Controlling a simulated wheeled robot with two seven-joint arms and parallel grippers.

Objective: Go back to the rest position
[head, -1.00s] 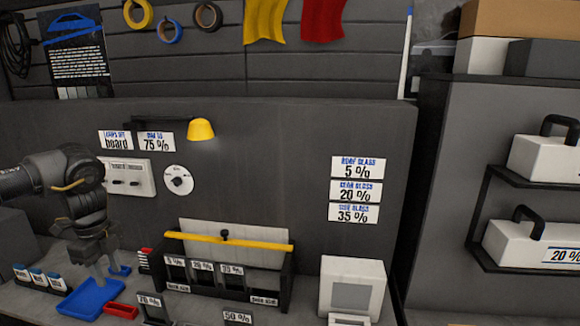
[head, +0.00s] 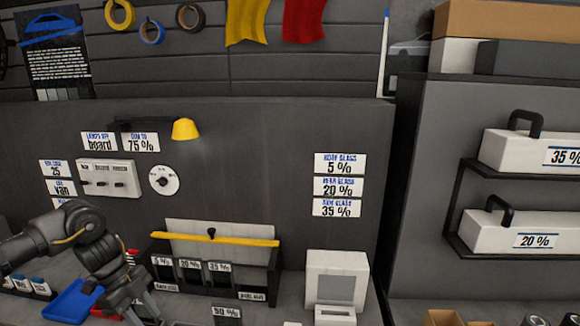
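My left arm comes in from the left. Its gripper (head: 145,308) hangs low at the lower left, in front of the black sample rack and to the right of the blue tray (head: 70,302). Its fingertips are dark and near the bottom edge, so I cannot tell how far apart they are. I see nothing clearly held in it. My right gripper is not in view.
The black rack (head: 262,290) with a yellow bar holds several labelled film samples. A white device (head: 337,278) stands to its right. A switch panel (head: 108,178), dial (head: 164,180) and yellow lamp (head: 185,129) are on the grey wall. Shelves at right hold white cases (head: 500,238).

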